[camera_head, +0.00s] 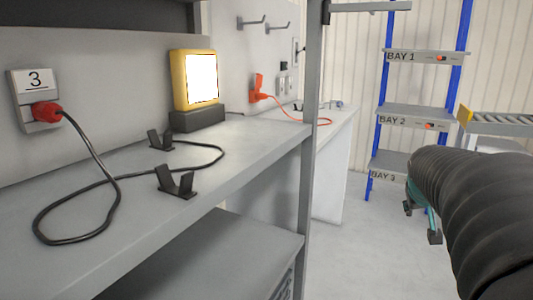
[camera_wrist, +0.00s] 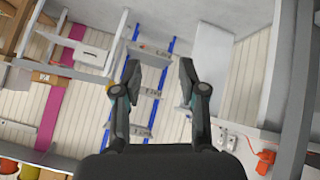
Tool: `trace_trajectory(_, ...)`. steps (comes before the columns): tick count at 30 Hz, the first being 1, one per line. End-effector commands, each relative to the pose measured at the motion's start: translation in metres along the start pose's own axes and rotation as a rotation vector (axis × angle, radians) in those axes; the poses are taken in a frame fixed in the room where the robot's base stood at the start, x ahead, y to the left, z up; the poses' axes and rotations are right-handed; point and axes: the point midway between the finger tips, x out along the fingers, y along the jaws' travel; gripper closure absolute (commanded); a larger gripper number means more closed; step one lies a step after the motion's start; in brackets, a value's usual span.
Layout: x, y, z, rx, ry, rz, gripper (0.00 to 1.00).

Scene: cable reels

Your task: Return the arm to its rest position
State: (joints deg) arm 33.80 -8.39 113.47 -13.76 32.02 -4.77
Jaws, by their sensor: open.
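My gripper (camera_head: 422,222) is at the right of the head view, partly hidden behind the black ribbed sleeve of my arm. It is over the open floor, apart from the bench and the shelves. In the wrist view my gripper (camera_wrist: 158,80) has its two dark fingers spread with a clear gap between them. Nothing is between the fingers.
A grey bench (camera_head: 240,140) at the left carries a black cable (camera_head: 105,180), two dark cradles and a lit yellow lamp (camera_head: 195,80). The cable's red plug (camera_head: 46,112) sits in socket 3. A blue-framed bay rack (camera_head: 415,110) and a roller conveyor (camera_head: 500,124) stand behind. Floor is clear.

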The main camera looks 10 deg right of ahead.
Motion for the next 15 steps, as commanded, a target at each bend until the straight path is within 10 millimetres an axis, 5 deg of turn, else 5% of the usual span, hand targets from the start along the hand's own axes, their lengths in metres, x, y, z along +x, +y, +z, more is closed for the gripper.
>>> trace_trajectory(6,-0.048,-0.091,0.103,0.04,-0.208,-0.166,0.58)
trace_trajectory(12,-0.099,-0.159,0.196,-0.014,-0.33,-0.311,0.58)
trace_trajectory(15,-0.121,-0.182,0.227,-0.065,-0.315,-0.373,0.58)
